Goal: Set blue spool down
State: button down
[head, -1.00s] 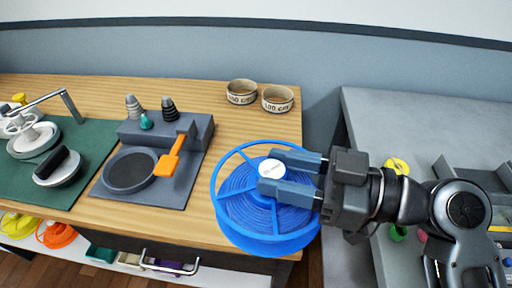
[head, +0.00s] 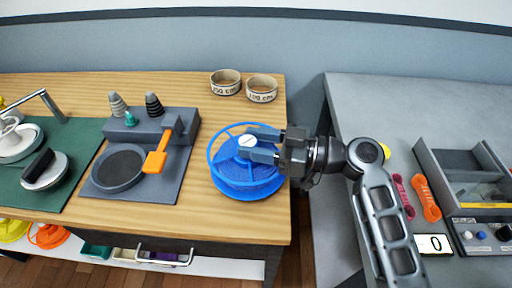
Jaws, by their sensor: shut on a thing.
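The blue spool (head: 240,184) is at the right end of the wooden table (head: 225,225), its flange lying nearly flat. A white round label shows at its hub. My gripper (head: 252,146) reaches in from the right, with its two blue-grey fingers at the hub, shut on the spool. The spool looks low, on or just above the wood; I cannot tell whether its underside touches. The fingers and the upper flange hide part of the hub.
Two labelled rings (head: 262,88) stand behind. A gap separates the table from the grey bench (head: 375,115) at right, which holds a compartment tray (head: 470,175).

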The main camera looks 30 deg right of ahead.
jog(key=shift+f, duration=1.1)
jog(key=shift+f, duration=0.15)
jog(key=c, duration=0.5)
grip_release()
jog(key=shift+c, duration=0.2)
jog(key=shift+r, duration=0.2)
jog(key=b+v, duration=0.1)
jog(key=v, duration=0.5)
jog(key=shift+s+d+f+b, duration=0.1)
jog(key=shift+f+b, duration=0.1)
jog(key=shift+b, duration=0.2)
jog(key=shift+s+d+r, duration=0.15)
jog(key=shift+s+d, duration=0.25)
jog(key=shift+s, duration=0.05)
